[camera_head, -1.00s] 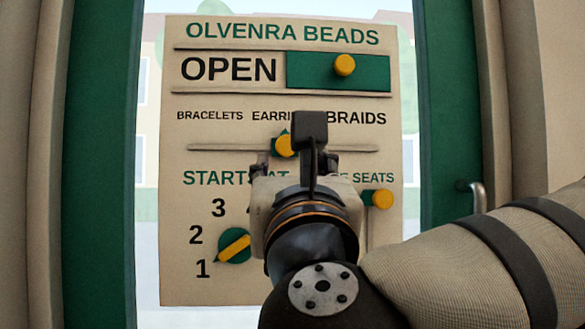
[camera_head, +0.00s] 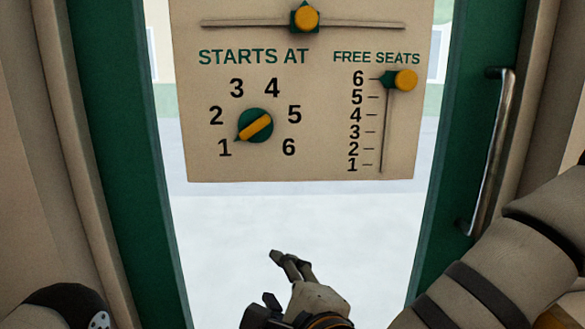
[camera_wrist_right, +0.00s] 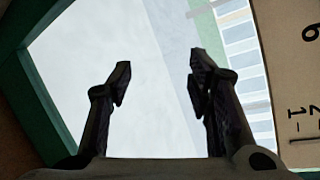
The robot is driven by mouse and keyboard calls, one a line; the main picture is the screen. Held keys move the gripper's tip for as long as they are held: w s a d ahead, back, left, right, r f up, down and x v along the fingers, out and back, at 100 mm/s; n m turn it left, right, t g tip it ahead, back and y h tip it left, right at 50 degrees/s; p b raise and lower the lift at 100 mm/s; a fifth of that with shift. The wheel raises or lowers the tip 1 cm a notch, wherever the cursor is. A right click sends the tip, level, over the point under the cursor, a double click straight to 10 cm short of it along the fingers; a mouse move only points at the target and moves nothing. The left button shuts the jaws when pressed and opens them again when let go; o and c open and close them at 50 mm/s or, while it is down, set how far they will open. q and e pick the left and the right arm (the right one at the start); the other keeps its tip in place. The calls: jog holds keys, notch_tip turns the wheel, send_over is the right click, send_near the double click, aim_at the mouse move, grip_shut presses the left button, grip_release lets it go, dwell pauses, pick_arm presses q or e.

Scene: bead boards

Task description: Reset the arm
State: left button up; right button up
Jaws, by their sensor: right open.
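My right gripper (camera_head: 283,283) is open and empty at the bottom middle of the head view, below the board and in front of the glass. In the right wrist view its two dark fingers (camera_wrist_right: 157,80) stand apart with nothing between them. The cream sign board (camera_head: 320,150) hangs above it, apart from the gripper. Its round green dial with a yellow bar (camera_head: 255,125) has its pointed tip towards 1. The yellow free seats knob (camera_head: 405,80) is at 6. Another yellow knob (camera_head: 306,18) sits near the middle of the horizontal slot. My left gripper is out of view.
The board is in front of a glass door pane (camera_head: 300,225) with a green frame (camera_head: 145,170). A metal door handle (camera_head: 488,150) stands at the right, near my right arm. The space below the board is clear apart from my right gripper.

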jog(key=s+d+f+n+g+h, duration=0.1)
jog(key=s+d+f+n+g, duration=0.25)
jog(key=s+f, duration=0.45)
jog(key=s+d+f+n+g, duration=0.3)
jog(key=s+f+n, duration=0.15)
jog(key=f, duration=0.45)
jog(key=s+d+f+n+g+h, duration=0.1)
jog(key=s+d+f+n+g, duration=0.25)
jog(key=s+f, duration=0.5)
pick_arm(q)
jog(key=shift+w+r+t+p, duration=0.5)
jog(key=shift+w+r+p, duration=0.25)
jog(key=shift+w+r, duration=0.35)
pick_arm(e)
jog(key=s+d+f+n+g+h, duration=0.1)
jog(key=s+d+f+n+g, duration=0.1)
jog(key=s+d, duration=0.5)
jog(key=s+d+f+n+g+h, duration=0.2)
jog(key=s+d+n+g, duration=0.2)
jog(key=s+d, duration=0.3)
jog(key=s+n, duration=0.1)
jog(key=s, duration=0.4)
jog(key=shift+g+h, duration=0.3)
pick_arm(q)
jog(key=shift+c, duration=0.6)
pick_arm(e)
jog(key=shift+w+f, duration=0.15)
